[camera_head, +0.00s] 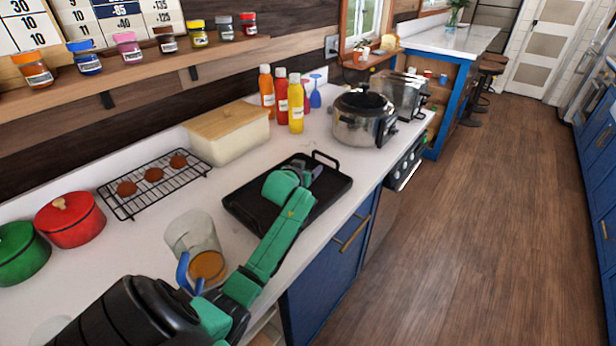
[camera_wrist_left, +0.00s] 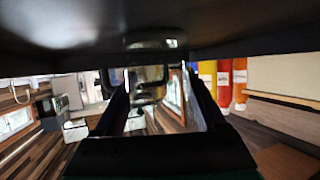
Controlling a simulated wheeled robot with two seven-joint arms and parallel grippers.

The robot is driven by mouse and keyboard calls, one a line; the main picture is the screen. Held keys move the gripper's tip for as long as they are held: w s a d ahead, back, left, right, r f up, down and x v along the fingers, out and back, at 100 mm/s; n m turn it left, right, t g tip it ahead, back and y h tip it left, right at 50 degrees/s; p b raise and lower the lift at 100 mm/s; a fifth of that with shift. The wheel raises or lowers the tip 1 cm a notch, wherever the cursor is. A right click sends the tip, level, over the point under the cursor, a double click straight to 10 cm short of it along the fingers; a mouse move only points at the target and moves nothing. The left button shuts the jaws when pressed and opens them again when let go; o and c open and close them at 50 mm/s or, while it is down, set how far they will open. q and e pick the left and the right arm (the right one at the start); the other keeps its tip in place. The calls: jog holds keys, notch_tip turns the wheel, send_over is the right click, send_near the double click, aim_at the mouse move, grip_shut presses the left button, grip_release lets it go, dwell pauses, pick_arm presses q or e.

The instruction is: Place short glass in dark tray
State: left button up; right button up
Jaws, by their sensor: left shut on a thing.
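The dark tray (camera_head: 247,211) is a black rectangular tray with raised handles, lying on the white counter in the middle of the head view. My green left arm reaches over it. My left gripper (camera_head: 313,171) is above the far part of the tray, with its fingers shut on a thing. In the left wrist view a clear, shiny object, seemingly the short glass (camera_wrist_left: 148,84), shows between the dark fingers. In the head view the hand mostly hides it, so I cannot tell whether it touches the tray. My right gripper is not in view.
A clear vessel (camera_head: 193,232) and an amber-filled glass (camera_head: 208,266) stand left of my arm. A cooling rack (camera_head: 120,200), a lidded box (camera_head: 230,145), sauce bottles (camera_head: 296,110) and a steel pot (camera_head: 358,125) surround the tray. The counter's front edge is close on the right.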

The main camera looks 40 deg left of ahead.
pick_arm(q)
jog(key=shift+w, duration=0.1)
jog(key=o, duration=1.2)
jog(key=shift+a, duration=0.1)
jog(key=shift+o, duration=1.2)
jog(key=shift+r, duration=0.15)
jog(key=shift+s+r+p, duration=0.1)
jog(key=shift+s+p, duration=0.1)
jog(key=shift+p, duration=0.2)
jog(key=p+v, duration=1)
jog(key=shift+s+d+r, duration=0.25)
jog(key=shift+r, duration=0.15)
jog(key=shift+s+d+p, duration=0.15)
jog(key=shift+s+p, duration=0.15)
jog(key=shift+s, duration=0.2)
jog(key=shift+f, duration=0.1)
